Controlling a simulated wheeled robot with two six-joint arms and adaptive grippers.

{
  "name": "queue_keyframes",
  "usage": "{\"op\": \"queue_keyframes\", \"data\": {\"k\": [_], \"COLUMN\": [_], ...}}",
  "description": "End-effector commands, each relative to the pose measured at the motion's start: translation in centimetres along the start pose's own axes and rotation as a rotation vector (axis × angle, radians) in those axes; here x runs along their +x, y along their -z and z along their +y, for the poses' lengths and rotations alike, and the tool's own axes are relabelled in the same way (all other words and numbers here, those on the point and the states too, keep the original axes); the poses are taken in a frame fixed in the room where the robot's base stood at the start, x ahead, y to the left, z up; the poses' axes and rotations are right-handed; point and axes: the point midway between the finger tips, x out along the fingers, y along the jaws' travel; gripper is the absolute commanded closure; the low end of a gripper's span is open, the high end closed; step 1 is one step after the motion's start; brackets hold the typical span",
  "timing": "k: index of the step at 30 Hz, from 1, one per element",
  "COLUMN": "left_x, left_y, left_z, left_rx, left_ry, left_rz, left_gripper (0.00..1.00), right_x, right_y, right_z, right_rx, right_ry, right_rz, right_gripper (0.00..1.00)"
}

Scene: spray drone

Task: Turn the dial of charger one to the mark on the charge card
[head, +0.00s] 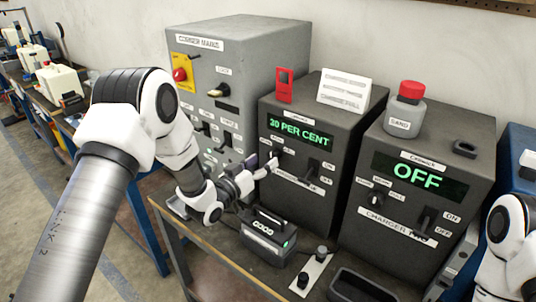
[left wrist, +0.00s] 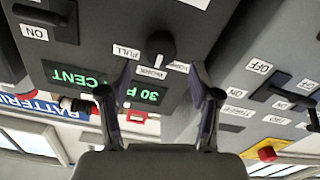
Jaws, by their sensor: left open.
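Charger one (head: 318,118) is the dark box whose green display (head: 299,131) reads 30 PER CENT. Its dial (left wrist: 160,46) is a dark round knob. In the left wrist view, upside down, a FULL label (left wrist: 126,51) and smaller labels surround it. A pale line on the knob points down in that picture, towards the small labels. My left gripper (left wrist: 162,72) is open, its fingers on either side of the dial's line; I cannot tell whether they touch it. The charge card (head: 344,91) stands on charger one; its last line seems to read CHARGE FULL. My right gripper is out of view.
A second dark charger (head: 418,178) reading OFF stands to the right, with a sand bottle (head: 405,110) on top. A grey mains cabinet (head: 240,50) stands to the left. A battery-like box (head: 268,236) sits on the bench before charger one. A red object (head: 284,86) stands beside the card.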

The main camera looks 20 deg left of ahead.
Motion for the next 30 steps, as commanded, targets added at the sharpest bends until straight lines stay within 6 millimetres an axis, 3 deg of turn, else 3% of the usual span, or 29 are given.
{"op": "queue_keyframes", "data": {"k": [4,12,17,18,30], "left_x": [2.0,2.3,2.3,2.3,2.3], "left_y": [0.1,-0.1,-0.1,-0.1,-0.2], "left_z": [0.0,-0.1,-0.1,-0.1,-0.1], "left_rx": [0.001,0.000,0.000,0.000,0.037], "left_ry": [0.000,0.001,0.001,0.001,0.000], "left_rz": [-0.001,-0.001,-0.001,-0.001,-0.001], "left_gripper": [0.37,0.37,0.93,0.97,0.97], "right_x": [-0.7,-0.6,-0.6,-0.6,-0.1], "right_y": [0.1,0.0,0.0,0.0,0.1], "right_z": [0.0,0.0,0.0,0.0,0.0], "right_rx": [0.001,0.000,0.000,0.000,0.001], "right_ry": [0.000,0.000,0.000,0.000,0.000], "right_rz": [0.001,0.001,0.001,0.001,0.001], "right_gripper": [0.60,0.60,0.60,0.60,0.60]}}
